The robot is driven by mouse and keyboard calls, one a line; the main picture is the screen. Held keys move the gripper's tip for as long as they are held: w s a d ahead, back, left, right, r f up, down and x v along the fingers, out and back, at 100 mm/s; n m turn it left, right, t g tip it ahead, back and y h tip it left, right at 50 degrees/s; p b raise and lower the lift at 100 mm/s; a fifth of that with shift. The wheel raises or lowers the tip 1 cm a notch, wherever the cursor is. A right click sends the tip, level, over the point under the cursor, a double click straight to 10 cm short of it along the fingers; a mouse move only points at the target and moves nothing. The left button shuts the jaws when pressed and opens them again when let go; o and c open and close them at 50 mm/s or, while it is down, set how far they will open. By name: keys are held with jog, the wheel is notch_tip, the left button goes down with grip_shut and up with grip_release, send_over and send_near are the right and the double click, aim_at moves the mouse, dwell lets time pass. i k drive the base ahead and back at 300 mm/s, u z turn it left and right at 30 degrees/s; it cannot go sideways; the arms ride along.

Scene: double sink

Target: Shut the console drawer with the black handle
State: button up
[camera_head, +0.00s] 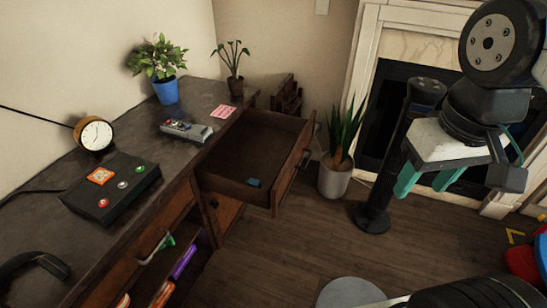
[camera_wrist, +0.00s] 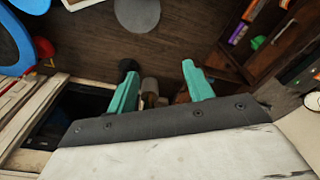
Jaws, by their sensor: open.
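The wooden console drawer (camera_head: 240,152) stands pulled out from the console (camera_head: 150,225) in the head view. A small blue object (camera_head: 254,182) lies inside it. Its front panel (camera_head: 290,172) faces right, toward my gripper, and is seen nearly edge-on; I cannot make out the black handle clearly. My gripper (camera_head: 426,186) is open and empty, its teal fingers pointing down, well to the right of the drawer and apart from it. The open fingers also show in the wrist view (camera_wrist: 158,76), where I cannot clearly identify the drawer.
A potted plant (camera_head: 337,178) stands on the floor between drawer and gripper. A black stand (camera_head: 373,215) is close beside the gripper, before the fireplace (camera_head: 390,95). A clock (camera_head: 95,134), button box (camera_head: 112,190) and remote (camera_head: 186,130) sit on the console.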

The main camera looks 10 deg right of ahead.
aim_at(269, 147)
jog(key=u, duration=0.4)
jog(key=i, duration=1.2)
jog(key=z, duration=0.25)
